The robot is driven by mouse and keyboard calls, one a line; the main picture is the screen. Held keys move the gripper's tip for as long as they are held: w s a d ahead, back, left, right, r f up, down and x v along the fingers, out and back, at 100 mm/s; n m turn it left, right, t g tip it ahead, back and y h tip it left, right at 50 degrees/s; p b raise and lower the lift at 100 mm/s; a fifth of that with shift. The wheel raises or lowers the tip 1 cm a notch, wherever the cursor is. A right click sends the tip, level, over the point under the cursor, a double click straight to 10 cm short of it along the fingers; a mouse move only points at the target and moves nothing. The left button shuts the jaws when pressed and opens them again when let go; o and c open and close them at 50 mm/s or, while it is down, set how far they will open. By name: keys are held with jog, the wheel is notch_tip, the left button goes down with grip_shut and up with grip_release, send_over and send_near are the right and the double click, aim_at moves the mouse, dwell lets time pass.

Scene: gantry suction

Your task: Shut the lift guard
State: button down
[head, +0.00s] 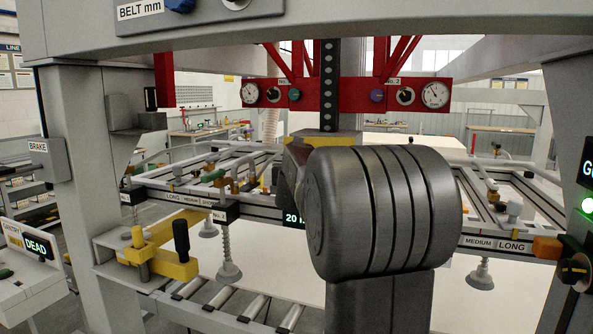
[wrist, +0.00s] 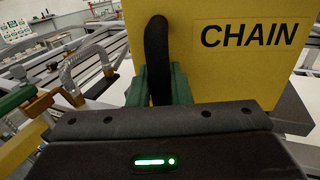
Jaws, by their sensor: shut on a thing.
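A yellow panel marked CHAIN (wrist: 228,62), which looks like the lift guard, fills the upper right of the wrist view. A black upright handle (wrist: 157,40) stands in front of its left part. My gripper (wrist: 158,82) has green fingers shut on this black handle, near its lower part. In the head view my dark arm covers the gripper and the handle. A yellow edge (head: 325,134) that looks like part of the guard shows just above my arm, below the dark vertical column. Whether the guard is fully closed cannot be told.
The frame's rail with MEDIUM and LONG labels (head: 497,243) runs across on both sides of my arm. A yellow bracket with a black knob (head: 165,258) stands at the left. A red beam with gauges (head: 345,94) spans above. Suction cups (head: 229,272) hang below the rail.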

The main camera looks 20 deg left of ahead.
jog(key=shift+w+a+m+h, duration=0.35)
jog(key=shift+w+m+h, duration=0.05)
jog(key=shift+w+h, duration=0.2)
jog(key=shift+p+x, duration=0.3)
jog(key=shift+x, duration=1.65)
jog(key=shift+a+r, duration=0.1)
jog(key=shift+a, duration=0.1)
jog(key=c, duration=1.4)
grip_release()
jog(key=shift+s, duration=0.1)
jog(key=b+v, duration=0.1)
jog(key=v, duration=0.5)
jog(key=b+v, duration=0.2)
jog(key=v, duration=0.5)
jog(key=shift+s+d+f, duration=0.15)
jog(key=shift+s+f, duration=0.1)
jog(key=shift+s, duration=0.05)
jog(key=shift+w, duration=0.15)
